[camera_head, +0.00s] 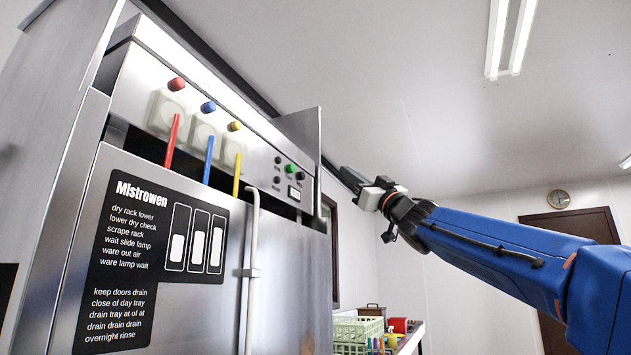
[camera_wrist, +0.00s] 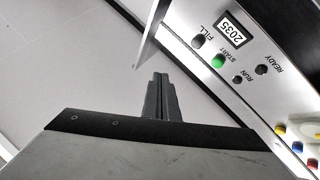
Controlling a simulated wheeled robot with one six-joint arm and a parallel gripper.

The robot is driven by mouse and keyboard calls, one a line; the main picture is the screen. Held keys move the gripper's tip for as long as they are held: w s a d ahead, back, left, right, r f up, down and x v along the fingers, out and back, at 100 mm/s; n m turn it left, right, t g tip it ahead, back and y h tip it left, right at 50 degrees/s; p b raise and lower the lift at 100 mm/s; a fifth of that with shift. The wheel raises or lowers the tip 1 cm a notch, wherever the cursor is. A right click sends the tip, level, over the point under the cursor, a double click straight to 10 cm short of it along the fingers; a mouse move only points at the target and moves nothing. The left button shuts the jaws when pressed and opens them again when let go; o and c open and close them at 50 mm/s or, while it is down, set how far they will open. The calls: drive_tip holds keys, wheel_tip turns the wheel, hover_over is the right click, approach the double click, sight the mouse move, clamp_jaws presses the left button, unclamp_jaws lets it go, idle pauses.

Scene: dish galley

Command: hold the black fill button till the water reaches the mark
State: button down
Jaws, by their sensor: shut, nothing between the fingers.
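The black fill button (camera_wrist: 198,41) is beside the word FILL in the wrist view, next to the green START button (camera_wrist: 218,61). In the head view the fill button (camera_head: 300,175) is small, at the right of its row on the steel machine. My gripper (camera_head: 347,178) is shut and empty, out to the right of the panel, beyond the upright steel plate. In the wrist view its fingers (camera_wrist: 160,82) point towards that plate, apart from the button. I cannot make out any water or a level mark.
The upright steel plate (camera_wrist: 152,32) stands between my fingertips and the buttons. A display (camera_wrist: 231,32) reading 2035 is beside them. Red, blue and yellow knobs and rods (camera_head: 210,160) line the machine's left. A pale green crate (camera_head: 357,328) is low down; the air right of the machine is open.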

sight(302, 176)
drive_tip(key=shift+a+r+n+g+y, duration=0.25)
drive_tip(key=shift+r+n+g+y, duration=0.15)
drive_tip(key=shift+n+g+y, duration=0.25)
drive_tip(key=shift+a, duration=0.1)
drive_tip(key=w+a, duration=0.3)
drive_tip(key=a, duration=0.5)
drive_tip(key=shift+w+a, duration=0.1)
idle(2.0)
drive_tip(key=shift+w+a, duration=0.1)
drive_tip(key=shift+a, duration=0.2)
drive_tip(key=shift+w+a, duration=0.15)
drive_tip(key=shift+a, duration=0.3)
idle(3.6)
